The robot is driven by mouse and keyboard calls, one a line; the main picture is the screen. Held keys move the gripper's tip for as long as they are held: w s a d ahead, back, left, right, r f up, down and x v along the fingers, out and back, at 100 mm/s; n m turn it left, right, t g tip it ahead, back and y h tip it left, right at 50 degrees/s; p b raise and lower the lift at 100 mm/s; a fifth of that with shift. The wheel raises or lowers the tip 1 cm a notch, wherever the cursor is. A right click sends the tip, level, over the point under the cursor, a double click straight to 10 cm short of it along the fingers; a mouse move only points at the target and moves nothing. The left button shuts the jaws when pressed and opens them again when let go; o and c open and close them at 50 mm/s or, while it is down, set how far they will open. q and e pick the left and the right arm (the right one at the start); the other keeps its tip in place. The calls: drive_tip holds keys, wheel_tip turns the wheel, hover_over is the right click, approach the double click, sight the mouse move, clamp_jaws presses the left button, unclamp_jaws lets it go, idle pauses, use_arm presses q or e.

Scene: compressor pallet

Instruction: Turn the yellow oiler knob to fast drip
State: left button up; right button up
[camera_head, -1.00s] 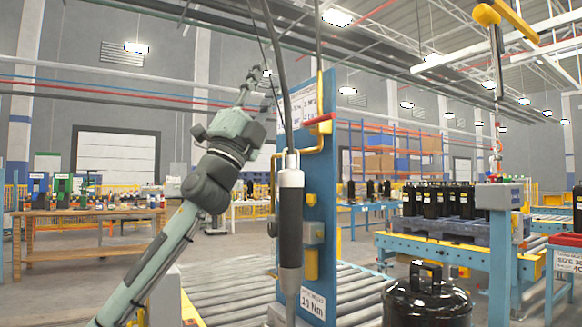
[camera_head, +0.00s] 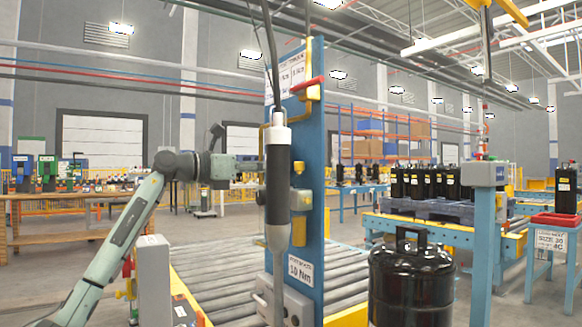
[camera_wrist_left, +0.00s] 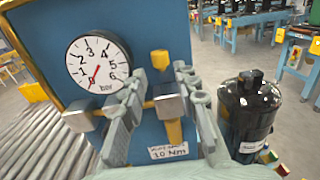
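The yellow oiler knob (camera_head: 299,167) is on the blue panel (camera_head: 312,130), above a small silver body and a yellow lower part. In the left wrist view the knob (camera_wrist_left: 160,59) stands upright on the panel, ahead of the fingers. My left gripper (camera_wrist_left: 160,80) is open, one finger on either side of the knob's line, and nothing is held. I cannot tell whether the fingers touch the knob. In the head view the left arm reaches toward the panel from the left, and its fingertips are hidden behind a hanging black tool. My right gripper is not in view.
The black hanging tool (camera_head: 278,185) is in front of the panel. A pressure gauge (camera_wrist_left: 98,62) is left of the knob in the wrist view. A black tank (camera_head: 411,283) stands right of the panel. A roller conveyor (camera_head: 215,285) runs behind.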

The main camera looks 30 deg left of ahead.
sight(299, 168)
use_arm(q)
drive_tip(key=x, duration=0.5)
drive_tip(key=shift+p, duration=0.4)
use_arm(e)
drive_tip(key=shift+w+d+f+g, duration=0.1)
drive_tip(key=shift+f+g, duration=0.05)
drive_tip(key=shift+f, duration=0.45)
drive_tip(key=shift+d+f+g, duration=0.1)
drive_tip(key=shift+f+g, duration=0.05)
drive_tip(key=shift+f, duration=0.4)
use_arm(q)
clamp_jaws()
